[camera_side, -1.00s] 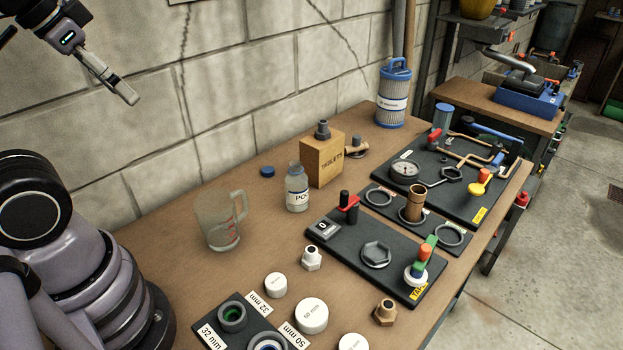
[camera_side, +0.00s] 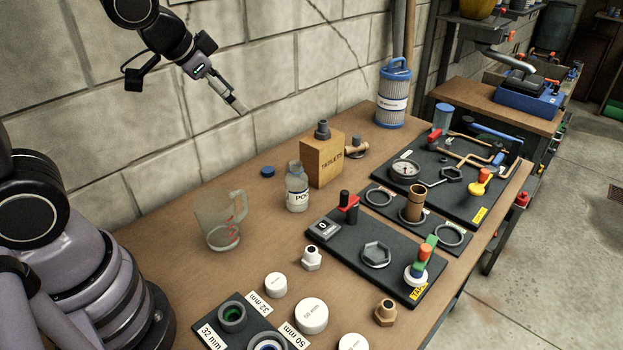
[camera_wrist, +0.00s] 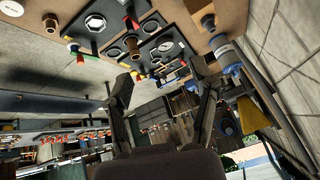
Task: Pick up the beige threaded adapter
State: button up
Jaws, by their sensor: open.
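The beige threaded adapter (camera_side: 385,312) stands on the workbench near its front edge, with a hexagonal base and a darker opening on top. It stands in front of the black panel, apart from other parts. In the wrist view a small tan piece (camera_wrist: 76,30) at upper left looks like it, but I cannot be sure. My gripper (camera_side: 238,106) is high in the air at upper left in the side view, before the block wall and far from the adapter. In the wrist view my gripper (camera_wrist: 163,82) has its two fingers apart with nothing between them.
A black panel (camera_side: 335,262) carries a hexagonal ring and valves. White caps (camera_side: 311,316) stand left of the adapter.

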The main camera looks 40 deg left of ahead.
jog(key=w+d+f+m+h, duration=0.25)
jog(key=w+d+f, duration=0.2)
jog(key=f, duration=0.25)
jog(key=m+h, duration=0.5)
jog(key=h, duration=0.2)
send_near(383, 304)
jog(key=x, duration=1.1)
jog(key=shift+d, duration=0.1)
grip_shut()
